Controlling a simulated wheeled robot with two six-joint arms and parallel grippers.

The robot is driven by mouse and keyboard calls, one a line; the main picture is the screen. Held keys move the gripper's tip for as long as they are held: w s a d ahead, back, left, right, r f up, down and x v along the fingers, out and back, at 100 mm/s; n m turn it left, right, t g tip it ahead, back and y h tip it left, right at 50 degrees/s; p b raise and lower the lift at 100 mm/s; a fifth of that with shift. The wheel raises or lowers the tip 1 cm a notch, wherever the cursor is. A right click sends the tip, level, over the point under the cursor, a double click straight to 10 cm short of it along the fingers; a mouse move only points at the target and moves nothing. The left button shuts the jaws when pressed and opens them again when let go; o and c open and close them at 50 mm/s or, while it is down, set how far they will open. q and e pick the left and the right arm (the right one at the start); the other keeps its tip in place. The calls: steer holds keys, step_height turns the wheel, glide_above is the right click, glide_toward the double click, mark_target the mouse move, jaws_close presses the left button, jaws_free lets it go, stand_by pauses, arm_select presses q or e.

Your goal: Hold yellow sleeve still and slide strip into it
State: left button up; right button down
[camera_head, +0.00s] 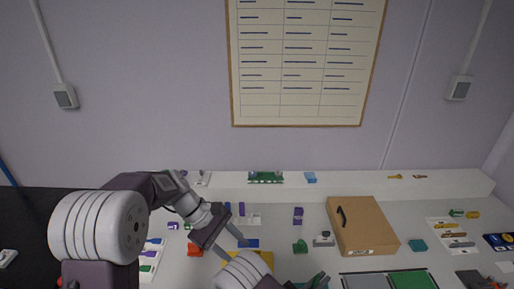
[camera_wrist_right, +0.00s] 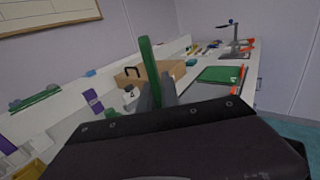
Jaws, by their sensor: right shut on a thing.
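A yellow piece (camera_head: 264,257), which looks like the sleeve, lies on the bench at bottom centre in the head view, partly hidden by my right arm. My left gripper (camera_head: 232,246) is above and left of it, with its fingers apart and nothing seen between them. My right gripper (camera_wrist_right: 157,94) is shut on a green strip (camera_wrist_right: 149,62), which stands up from the fingers in the right wrist view. A green end (camera_head: 318,281) shows beside my right gripper at the bottom edge of the head view. The strip and the yellow piece are apart.
A brown box (camera_head: 362,226) with a black handle stands right of centre. A blue piece (camera_head: 248,243) lies behind the yellow piece. A purple block (camera_head: 298,215), a green part (camera_head: 300,246) and a green mat (camera_head: 412,280) are on the bench. A white ledge (camera_head: 340,184) runs along the back.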

arm_select(q)
steer(key=w+d+f+n+h+b, duration=0.1)
steer(key=w+f+n+h, duration=0.35)
steer(key=w, duration=0.75)
steer(key=a+f, duration=0.1)
steer(key=f, duration=0.3)
steer(key=a+f+n+h, duration=0.1)
steer(key=f, duration=0.4)
steer(key=a+f+n+h, duration=0.1)
steer(key=f, duration=0.3)
steer(key=shift+s+f+t+b, duration=0.3)
steer(key=shift+f+t+b, duration=0.05)
steer(key=shift+f+t, duration=0.05)
steer(key=shift+s+a+f+n, duration=0.1)
steer(key=shift+a+f+n, duration=0.1)
steer(key=shift+f+n, duration=0.1)
arm_select(e)
step_height(320, 180, down, 2)
steer(key=shift+f, duration=0.1)
arm_select(q)
steer(key=shift+d, duration=0.25)
steer(key=p+x, duration=0.1)
steer(key=x, duration=1)
steer(key=shift+d+f, duration=0.15)
steer(key=shift+d, duration=0.1)
arm_select(e)
steer(key=shift+r, duration=0.6)
